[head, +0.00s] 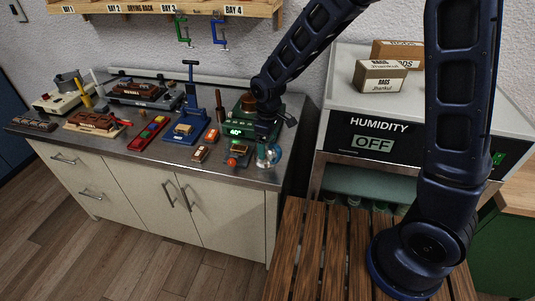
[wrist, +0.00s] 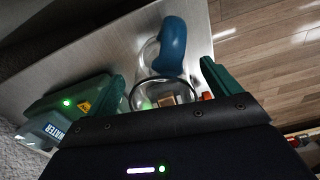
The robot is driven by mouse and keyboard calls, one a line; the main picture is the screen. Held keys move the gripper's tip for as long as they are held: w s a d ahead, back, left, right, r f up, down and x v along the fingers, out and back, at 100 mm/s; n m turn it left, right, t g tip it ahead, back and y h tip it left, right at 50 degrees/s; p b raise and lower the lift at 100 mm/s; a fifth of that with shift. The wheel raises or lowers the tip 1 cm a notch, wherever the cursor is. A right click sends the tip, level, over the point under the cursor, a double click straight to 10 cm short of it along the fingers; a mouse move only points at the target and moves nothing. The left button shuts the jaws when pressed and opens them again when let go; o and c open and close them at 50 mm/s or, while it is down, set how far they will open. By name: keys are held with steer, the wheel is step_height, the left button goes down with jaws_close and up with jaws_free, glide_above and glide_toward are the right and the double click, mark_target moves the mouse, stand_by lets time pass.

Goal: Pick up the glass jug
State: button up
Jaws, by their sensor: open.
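The glass jug (head: 268,158) stands on the metal counter near its front right corner, clear with a blue part. In the wrist view the jug (wrist: 143,92) shows its clear round rim and a blue handle (wrist: 173,46) that rises toward the top of the picture. My gripper (wrist: 163,65) is open, with one green finger on each side of the jug's rim and handle. I cannot tell whether either finger touches the glass. In the head view my gripper (head: 267,134) is just above the jug and partly hides it. The jug's lower part is hidden in the wrist view.
A green machine with a lit display (head: 236,131) stands close to the jug's left; a green box labelled WATER (wrist: 62,123) shows in the wrist view. A blue press (head: 189,110) and several tools fill the counter leftward. The humidity cabinet (head: 345,130) stands right.

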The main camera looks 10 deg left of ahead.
steer(key=c, duration=1.8)
steer(key=shift+r, duration=0.2)
steer(key=shift+r, duration=4.7)
